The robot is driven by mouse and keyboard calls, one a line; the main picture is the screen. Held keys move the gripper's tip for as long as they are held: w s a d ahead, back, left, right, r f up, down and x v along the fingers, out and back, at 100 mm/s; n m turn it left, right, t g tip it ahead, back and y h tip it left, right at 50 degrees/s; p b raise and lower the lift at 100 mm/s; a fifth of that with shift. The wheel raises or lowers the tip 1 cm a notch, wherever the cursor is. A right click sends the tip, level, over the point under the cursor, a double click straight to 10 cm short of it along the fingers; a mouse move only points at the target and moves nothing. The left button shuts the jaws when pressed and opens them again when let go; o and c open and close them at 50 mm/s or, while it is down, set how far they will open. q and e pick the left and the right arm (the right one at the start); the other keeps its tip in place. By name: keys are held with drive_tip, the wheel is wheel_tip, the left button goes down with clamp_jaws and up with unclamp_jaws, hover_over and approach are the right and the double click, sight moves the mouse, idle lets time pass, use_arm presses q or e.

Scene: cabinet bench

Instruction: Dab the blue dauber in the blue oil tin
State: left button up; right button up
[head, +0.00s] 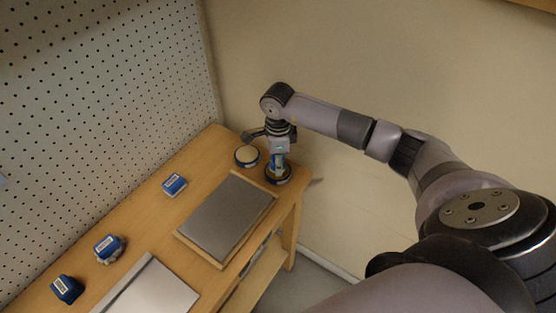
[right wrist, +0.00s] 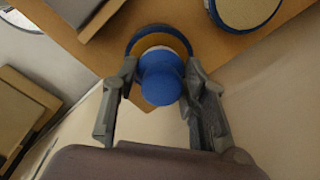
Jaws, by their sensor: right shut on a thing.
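My right gripper (right wrist: 161,68) is shut on the blue dauber, whose round blue knob (right wrist: 162,84) shows between the fingers in the right wrist view. The dauber is over a round blue-rimmed tin (right wrist: 133,45) with a tan inside; whether it touches the inside I cannot tell. In the head view my right gripper (head: 278,160) points down over this tin (head: 286,179) near the bench's far right corner. A second blue-rimmed tin (head: 247,155) with a cream inside stands just left of it and shows at the top right of the right wrist view (right wrist: 247,10). My left gripper is out of view.
A grey plate on a wooden board (head: 228,215) lies in front of the tins. Blue labelled blocks (head: 174,185), (head: 107,246) and (head: 66,289) stand along the left of the bench. A pale panel (head: 150,290) lies at the front. A pegboard (head: 100,90) rises behind.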

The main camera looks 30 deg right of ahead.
drive_tip(key=shift+f+b, duration=0.6)
drive_tip(key=shift+b, duration=0.05)
idle(1.7)
drive_tip(key=shift+r+p, duration=2.05)
drive_tip(key=shift+r, duration=1.55)
